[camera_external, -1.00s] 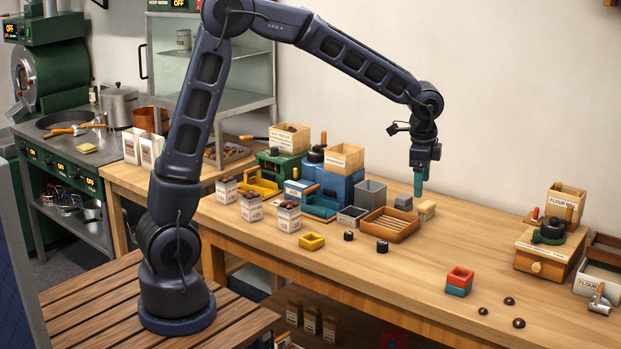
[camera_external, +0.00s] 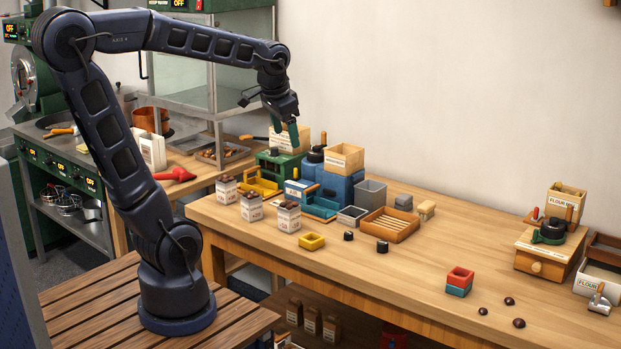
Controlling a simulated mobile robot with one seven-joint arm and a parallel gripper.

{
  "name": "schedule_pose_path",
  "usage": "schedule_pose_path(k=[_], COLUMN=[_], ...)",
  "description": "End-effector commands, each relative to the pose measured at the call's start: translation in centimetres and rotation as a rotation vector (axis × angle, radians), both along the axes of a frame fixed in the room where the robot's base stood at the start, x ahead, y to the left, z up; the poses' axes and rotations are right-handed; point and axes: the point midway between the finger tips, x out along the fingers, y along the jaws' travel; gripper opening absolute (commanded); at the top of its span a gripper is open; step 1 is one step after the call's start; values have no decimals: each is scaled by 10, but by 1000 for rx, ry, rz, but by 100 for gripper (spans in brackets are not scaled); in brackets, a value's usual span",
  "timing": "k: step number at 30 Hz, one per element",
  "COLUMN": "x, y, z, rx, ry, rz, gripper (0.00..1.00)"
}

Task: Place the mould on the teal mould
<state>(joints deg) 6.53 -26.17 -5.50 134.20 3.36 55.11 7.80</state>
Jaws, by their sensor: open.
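A small yellow square mould (camera_external: 312,242) sits alone on the wooden table near its front edge. Further right, a red mould (camera_external: 460,274) rests on top of a teal mould (camera_external: 457,290), the two stacked near the front edge. My gripper (camera_external: 285,138) is open and appears empty, with its fingers pointing down. In the picture it is over the wooden box at the back left of the table, well above and left of the yellow mould and far from the stack. Its fingers overlap the box, and I cannot tell the gap between them.
Filled paper bags (camera_external: 288,216), a blue machine (camera_external: 340,188) and a wooden tray (camera_external: 389,226) crowd the table's left half. Two small black pieces (camera_external: 382,246) lie near the yellow mould. Several chestnuts (camera_external: 518,323) lie right of the stack. The table's middle right is clear.

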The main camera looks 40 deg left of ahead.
Motion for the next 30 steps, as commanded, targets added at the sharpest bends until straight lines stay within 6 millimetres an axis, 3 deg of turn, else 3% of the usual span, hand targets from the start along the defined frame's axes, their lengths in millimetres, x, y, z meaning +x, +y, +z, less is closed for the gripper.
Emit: schedule_pose_path(k=[6,12,18,30], x=[-54,-90,-104,-104], y=[41,62,68,69], z=[-6,-16,-22,-22], rx=[-74,-132,-158,-159], ry=[-53,-87,-98,-99], rz=[176,296,341,341], gripper=[72,72,72,72])
